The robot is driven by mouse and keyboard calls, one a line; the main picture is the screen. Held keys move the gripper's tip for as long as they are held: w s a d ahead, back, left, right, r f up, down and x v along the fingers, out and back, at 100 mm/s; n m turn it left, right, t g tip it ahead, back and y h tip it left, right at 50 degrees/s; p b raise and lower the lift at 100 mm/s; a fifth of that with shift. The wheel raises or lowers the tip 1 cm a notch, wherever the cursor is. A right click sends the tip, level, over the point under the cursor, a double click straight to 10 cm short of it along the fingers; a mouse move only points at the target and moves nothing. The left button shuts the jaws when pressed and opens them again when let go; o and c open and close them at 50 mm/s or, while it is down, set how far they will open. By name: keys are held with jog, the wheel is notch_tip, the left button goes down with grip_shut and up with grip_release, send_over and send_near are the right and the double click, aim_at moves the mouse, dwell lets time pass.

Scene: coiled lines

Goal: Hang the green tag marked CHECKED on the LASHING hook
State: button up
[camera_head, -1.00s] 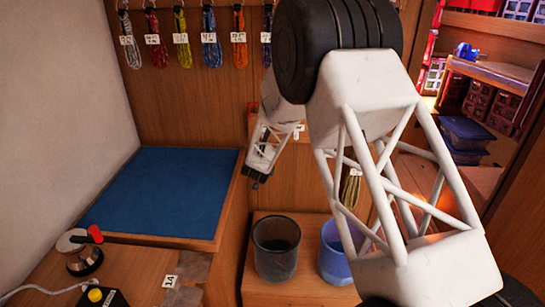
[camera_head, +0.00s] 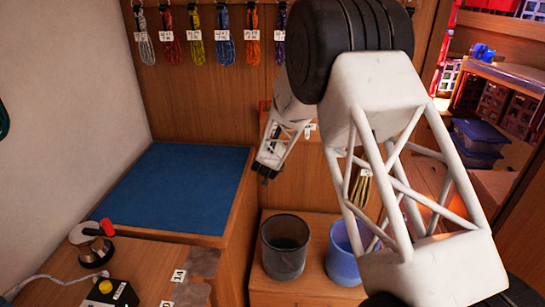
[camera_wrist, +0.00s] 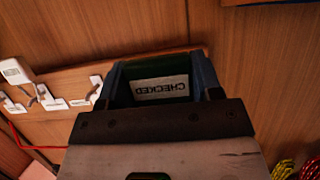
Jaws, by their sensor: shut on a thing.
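The green tag (camera_wrist: 150,68) with a white label reading CHECKED sits between the fingers of my gripper (camera_wrist: 160,85) in the wrist view. The label is upside down there. My gripper is shut on the tag. In the head view my gripper (camera_head: 266,172) points down in front of the wooden back wall, right of the blue mat; the tag cannot be made out there. White hooks (camera_wrist: 82,98) on a wooden rail show left of my gripper in the wrist view, apart from the tag. I cannot read which one is LASHING.
Several coiled lines (camera_head: 225,40) with number labels hang along the back wall. A dark bin (camera_head: 285,250) and a blue bin (camera_head: 343,262) stand below my arm. The blue mat (camera_head: 180,190) is bare. A red line (camera_wrist: 30,145) hangs below the hooks.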

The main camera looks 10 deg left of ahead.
jog(key=r+x, duration=0.1)
jog(key=x, duration=0.7)
jog(key=shift+w+r, duration=0.2)
jog(key=shift+w, duration=0.2)
dwell(1.0)
dwell(0.6)
jog(key=o, duration=1.1)
jog(key=shift+s, duration=0.1)
jog(key=shift+v, duration=3.8)
